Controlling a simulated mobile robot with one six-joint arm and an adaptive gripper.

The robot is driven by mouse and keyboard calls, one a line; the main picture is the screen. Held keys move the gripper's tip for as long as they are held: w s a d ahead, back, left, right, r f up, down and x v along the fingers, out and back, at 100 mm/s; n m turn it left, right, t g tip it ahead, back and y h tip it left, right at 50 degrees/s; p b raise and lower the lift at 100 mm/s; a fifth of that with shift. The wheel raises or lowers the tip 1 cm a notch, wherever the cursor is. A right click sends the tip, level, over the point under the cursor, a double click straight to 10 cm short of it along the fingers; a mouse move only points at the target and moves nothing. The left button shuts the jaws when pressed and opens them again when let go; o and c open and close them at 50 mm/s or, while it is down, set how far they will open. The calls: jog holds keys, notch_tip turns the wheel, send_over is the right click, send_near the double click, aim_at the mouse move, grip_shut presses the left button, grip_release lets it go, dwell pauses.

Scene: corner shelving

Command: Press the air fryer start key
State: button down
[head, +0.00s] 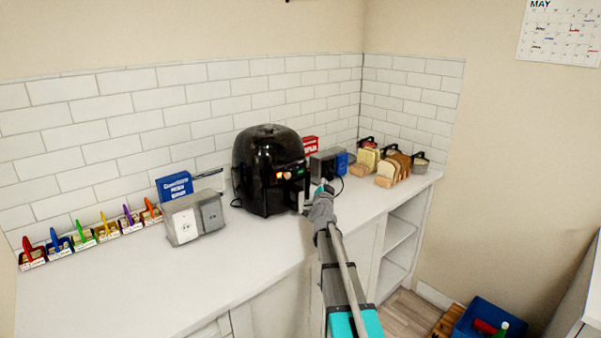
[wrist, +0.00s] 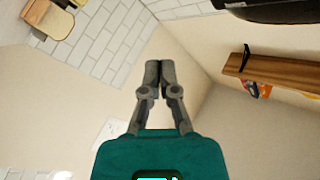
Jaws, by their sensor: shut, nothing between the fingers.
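The black air fryer (head: 262,170) stands upright on the white counter. Its control panel (head: 288,174) faces front right and shows small red, orange and green lights; I cannot tell which one is the start key. My gripper (head: 322,187) is at the panel's right, close to the fryer's front, and I cannot tell from this view whether it touches. In the wrist view my gripper (wrist: 153,70) has its fingers together, with nothing between them. A dark rounded body at the wrist view's top right looks like part of the air fryer (wrist: 275,8).
A grey metal box (head: 192,218) stands left of the fryer, with a blue box (head: 174,186) behind it. Several coloured-handled holders line the left wall. Bread slices in a rack (head: 394,170) stand at the right. The front left counter (head: 130,290) is clear.

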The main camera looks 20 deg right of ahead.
aim_at(304, 170)
jog(key=w+a, duration=0.3)
jog(key=w, duration=0.5)
jog(key=shift+w+a, duration=0.15)
dwell(0.5)
jog(key=shift+w+a, duration=0.25)
jog(key=shift+w, duration=0.35)
dwell(2.2)
jog(key=shift+s, duration=0.1)
dwell(0.3)
jog(key=shift+s+d, duration=0.25)
jog(key=shift+s, duration=0.4)
jog(key=shift+s+d, duration=0.25)
jog(key=shift+s, duration=0.55)
jog(key=shift+s+d, duration=0.3)
jog(key=shift+s, duration=0.45)
jog(key=shift+s+d, duration=0.25)
jog(key=shift+s, duration=0.55)
jog(key=shift+s, duration=0.15)
